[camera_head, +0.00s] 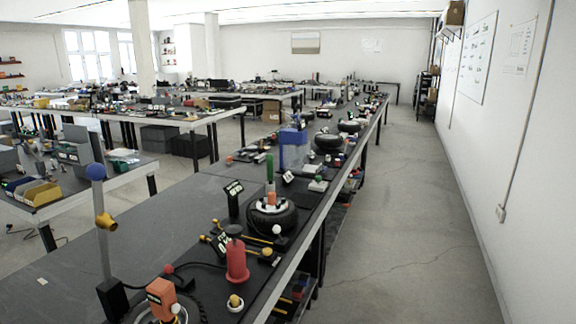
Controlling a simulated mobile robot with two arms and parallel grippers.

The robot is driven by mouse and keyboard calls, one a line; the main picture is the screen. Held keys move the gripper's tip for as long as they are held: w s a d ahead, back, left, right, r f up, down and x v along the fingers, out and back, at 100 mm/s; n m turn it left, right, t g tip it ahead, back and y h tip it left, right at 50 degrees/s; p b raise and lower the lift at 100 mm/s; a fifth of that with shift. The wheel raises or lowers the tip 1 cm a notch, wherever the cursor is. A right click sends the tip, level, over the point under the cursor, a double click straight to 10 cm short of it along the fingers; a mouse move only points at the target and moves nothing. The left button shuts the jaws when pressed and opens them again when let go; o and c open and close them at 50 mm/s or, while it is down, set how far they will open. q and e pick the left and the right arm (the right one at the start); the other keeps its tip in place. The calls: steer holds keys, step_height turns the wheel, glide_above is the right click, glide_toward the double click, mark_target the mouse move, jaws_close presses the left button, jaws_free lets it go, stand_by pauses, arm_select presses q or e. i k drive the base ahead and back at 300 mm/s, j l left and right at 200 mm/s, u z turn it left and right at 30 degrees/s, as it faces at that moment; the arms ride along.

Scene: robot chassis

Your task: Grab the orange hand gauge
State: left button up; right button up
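An orange block-shaped device with a dark panel (160,296), which looks like the orange hand gauge, stands at the near end of the long dark workbench (120,235). It is at the bottom of the head view, beside a grey post and partly cut off by the lower edge. A smaller orange piece (271,199) sits on a black wheel (271,217) farther along, below a green upright handle. Neither of my grippers shows in the head view.
A blue holder (292,148) stands farther back. The concrete floor (410,220) to the right is clear up to the white wall.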

mark_target(161, 294)
steer(key=k+u, duration=0.4)
steer(key=k+j+u, duration=0.1)
steer(key=k+u, duration=0.25)
steer(key=k, duration=0.2)
